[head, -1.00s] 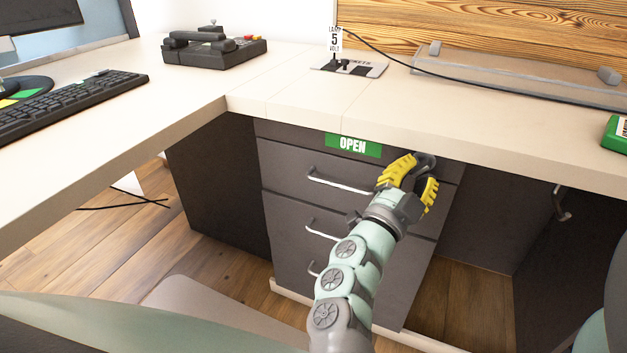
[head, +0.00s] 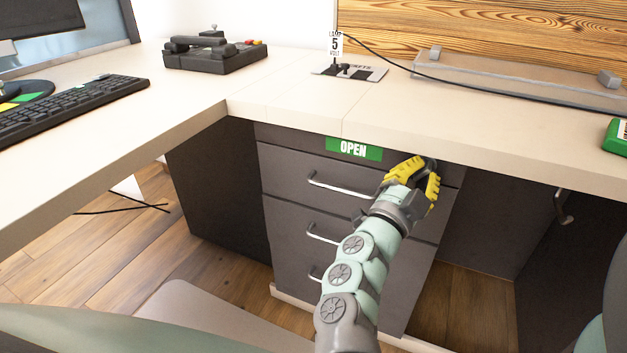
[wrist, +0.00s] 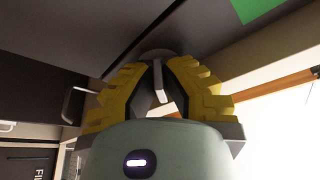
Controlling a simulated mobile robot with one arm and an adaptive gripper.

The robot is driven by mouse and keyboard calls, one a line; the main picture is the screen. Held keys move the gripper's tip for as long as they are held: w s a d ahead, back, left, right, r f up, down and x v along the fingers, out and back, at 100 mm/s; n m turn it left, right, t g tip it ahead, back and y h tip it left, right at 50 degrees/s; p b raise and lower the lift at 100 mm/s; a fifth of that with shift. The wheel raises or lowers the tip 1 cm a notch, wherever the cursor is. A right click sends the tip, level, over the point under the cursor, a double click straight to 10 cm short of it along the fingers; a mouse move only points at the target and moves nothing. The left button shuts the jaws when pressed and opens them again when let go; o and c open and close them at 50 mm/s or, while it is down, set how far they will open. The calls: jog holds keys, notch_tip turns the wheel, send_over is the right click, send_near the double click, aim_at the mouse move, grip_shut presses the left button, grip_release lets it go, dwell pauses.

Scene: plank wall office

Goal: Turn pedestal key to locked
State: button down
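The pedestal is a dark grey drawer unit (head: 290,180) under the desk. A green OPEN sign (head: 353,149) is on its top front, left of my gripper. My gripper (head: 432,166) has yellow ridged fingers and is at the pedestal's upper right corner. In the wrist view, its fingertips (wrist: 161,64) lean in on both sides of a small light grey key (wrist: 160,82). They look closed on it. The key sticks out from a round grey lock plate (wrist: 157,55) on the dark front. In the head view, my gripper hides the key and lock.
The desk edge overhangs just above my gripper. A drawer handle (head: 340,186) is to its left, and another handle (head: 562,204) is on the dark panel at right. A keyboard (head: 75,105), a phone (head: 212,53) and a green box (head: 617,136) are on the desk.

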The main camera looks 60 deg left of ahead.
jog(key=shift+r+m+h+p, duration=0.1)
jog(key=shift+m+h+p, duration=0.3)
jog(key=shift+m, duration=0.6)
jog(key=c, duration=1.4)
grip_release()
